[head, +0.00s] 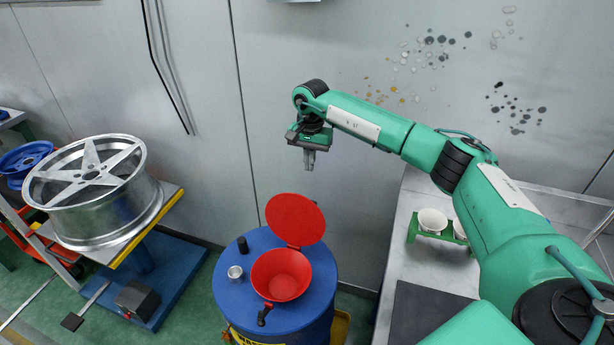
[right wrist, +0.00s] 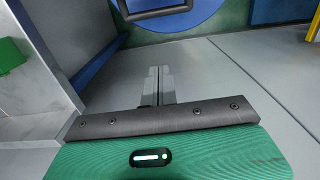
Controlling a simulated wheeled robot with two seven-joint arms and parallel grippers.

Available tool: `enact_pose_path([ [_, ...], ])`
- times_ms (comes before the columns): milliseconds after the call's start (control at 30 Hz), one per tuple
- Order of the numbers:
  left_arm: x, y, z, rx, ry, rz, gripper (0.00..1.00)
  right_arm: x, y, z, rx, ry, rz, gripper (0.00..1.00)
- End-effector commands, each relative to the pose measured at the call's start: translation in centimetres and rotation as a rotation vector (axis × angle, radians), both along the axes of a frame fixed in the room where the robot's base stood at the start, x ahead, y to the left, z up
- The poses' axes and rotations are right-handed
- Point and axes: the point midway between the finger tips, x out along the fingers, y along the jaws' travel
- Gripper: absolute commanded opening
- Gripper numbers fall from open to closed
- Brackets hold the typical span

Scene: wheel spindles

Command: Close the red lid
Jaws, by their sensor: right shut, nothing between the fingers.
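The red lid (head: 295,218) stands open, tilted up at the back of the red funnel (head: 281,275). The funnel sits in the top of a blue drum (head: 322,292), and its bowl is uncovered. My right gripper (head: 309,160) hangs above and slightly behind the lid in the head view, pointing down and apart from it. Its fingers are shut and empty; they also show together in the right wrist view (right wrist: 160,78). The red lid does not show in the right wrist view. My left gripper is not in view.
A small metal cap (head: 235,272) and a black cap (head: 242,245) are on the drum top. A metal wheel rim (head: 95,190) lies on a stand at left. A grey table (head: 398,235) with white bowls (head: 432,220) is at right. A wall stands behind.

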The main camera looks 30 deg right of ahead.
Motion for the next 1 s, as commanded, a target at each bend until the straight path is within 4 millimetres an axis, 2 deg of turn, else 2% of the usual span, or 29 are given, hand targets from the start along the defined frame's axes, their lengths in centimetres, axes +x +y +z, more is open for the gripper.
enact_pose_path([
  [167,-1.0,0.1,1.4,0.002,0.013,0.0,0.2,-0.2,0.2,-3.1,0.0,0.006,-0.001,0.0],
  [433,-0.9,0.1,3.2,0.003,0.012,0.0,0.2,-0.4,0.3,-9.0,0.0,0.006,-0.002,0.0],
  [500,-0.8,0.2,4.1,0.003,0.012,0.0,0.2,-1.0,1.1,-8.0,0.001,0.001,0.003,0.0],
  [700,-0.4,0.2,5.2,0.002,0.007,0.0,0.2,-2.3,2.6,-7.5,0.001,0.002,0.002,0.0],
  [1000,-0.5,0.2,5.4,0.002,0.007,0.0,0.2,-2.8,3.0,-7.4,-0.001,0.001,-0.001,0.0],
])
